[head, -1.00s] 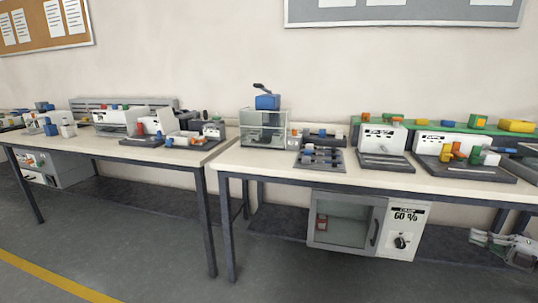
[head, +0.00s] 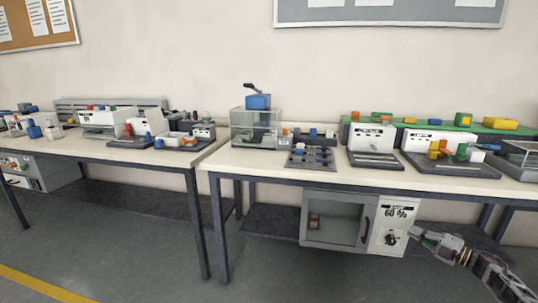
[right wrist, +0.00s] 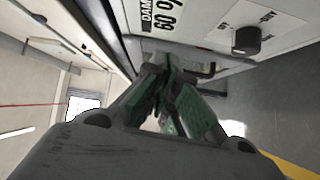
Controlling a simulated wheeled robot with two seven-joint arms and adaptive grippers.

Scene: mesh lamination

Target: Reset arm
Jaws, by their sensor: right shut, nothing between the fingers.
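My right gripper (head: 416,234) is low at the right, in front of the shelf space under the right table and just right of the cabinet's white control panel (head: 392,226). It looks empty. In the right wrist view its fingers (right wrist: 160,72) are together with nothing between them, and the panel with a black knob (right wrist: 246,40) and a "60 %" label is close beyond them. I cannot tell whether the gripper touches the panel. My left gripper is not in view.
The right table (head: 260,160) holds a clear box with a blue top (head: 256,120) and several small machines. A grey cabinet (head: 337,219) stands beneath it. The left table (head: 90,146) is also crowded. The floor (head: 130,250) in front is clear.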

